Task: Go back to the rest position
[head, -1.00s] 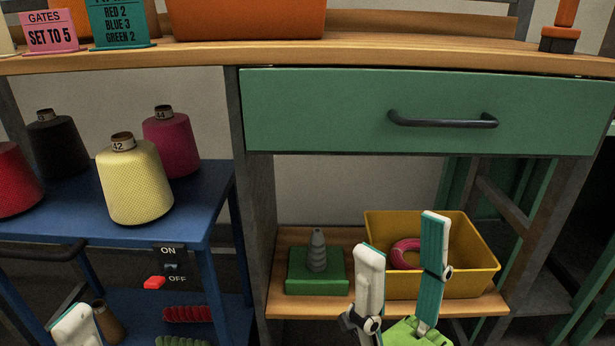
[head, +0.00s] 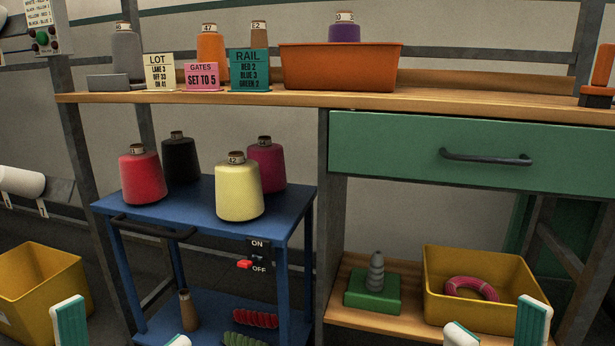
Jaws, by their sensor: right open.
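My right gripper (head: 497,332) is at the bottom right of the head view, in front of the lower wooden shelf. Its two fingertips stand apart with nothing between them, so it is open. My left gripper (head: 126,332) is at the bottom left edge, in front of the blue cart (head: 285,222). Its two fingertips show far apart and nothing is seen between them. The rest of both grippers is cut off by the frame's lower edge.
The cart carries several yarn cones, a yellow one (head: 239,192) nearest. Its lower shelf holds more items. A closed green drawer (head: 400,150) is above. Another yellow bin (head: 45,290) stands left.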

